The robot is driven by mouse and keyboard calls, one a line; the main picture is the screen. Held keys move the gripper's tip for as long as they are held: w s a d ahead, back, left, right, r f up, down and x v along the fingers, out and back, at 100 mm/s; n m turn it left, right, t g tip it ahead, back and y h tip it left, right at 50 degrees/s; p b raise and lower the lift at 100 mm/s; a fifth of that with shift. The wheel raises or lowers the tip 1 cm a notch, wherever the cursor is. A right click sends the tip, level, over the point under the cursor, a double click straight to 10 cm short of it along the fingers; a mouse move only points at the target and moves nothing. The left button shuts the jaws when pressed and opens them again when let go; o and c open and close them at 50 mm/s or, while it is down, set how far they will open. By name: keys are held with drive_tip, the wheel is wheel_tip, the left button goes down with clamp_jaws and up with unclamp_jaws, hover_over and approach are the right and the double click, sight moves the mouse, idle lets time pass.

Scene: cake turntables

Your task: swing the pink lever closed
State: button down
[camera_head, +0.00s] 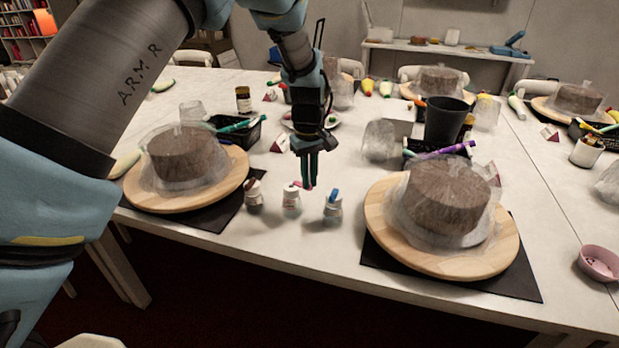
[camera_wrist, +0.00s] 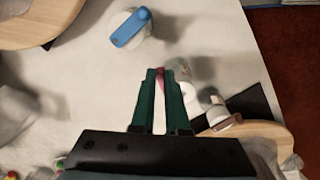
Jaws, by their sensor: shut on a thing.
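The jar with the pink lever (camera_head: 292,204) stands in the middle of a row of three small white jars near the table's front edge. Its pink lever (camera_head: 297,184) sticks out to the right, towards my gripper (camera_head: 309,186). In the wrist view, my green-fingered gripper (camera_wrist: 161,74) is shut with a thin gap, and the pink lever (camera_wrist: 162,71) shows between its tips. The jar's body is partly hidden by the right finger there. The blue-lever jar (camera_head: 333,208) is right of the gripper, and the brown-lever jar (camera_head: 254,200) is left.
Wooden turntables with plastic-wrapped brown cakes stand on the left (camera_head: 217,194) and right (camera_head: 506,250), on dark mats. A black cup (camera_head: 445,120) and a black tray (camera_head: 240,133) are farther back. The table strip in front of the jars is clear.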

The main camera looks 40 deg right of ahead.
idle(0.4)
drive_tip(key=w+a+m, duration=0.3)
drive_tip(key=a+m, duration=0.2)
drive_tip(key=m, duration=1.3)
drive_tip(key=shift+w+a+m, duration=0.25)
drive_tip(key=shift+w+m, duration=0.1)
drive_tip(key=shift+m, duration=0.05)
idle(0.4)
drive_tip(key=c, duration=0.9)
unclamp_jaws()
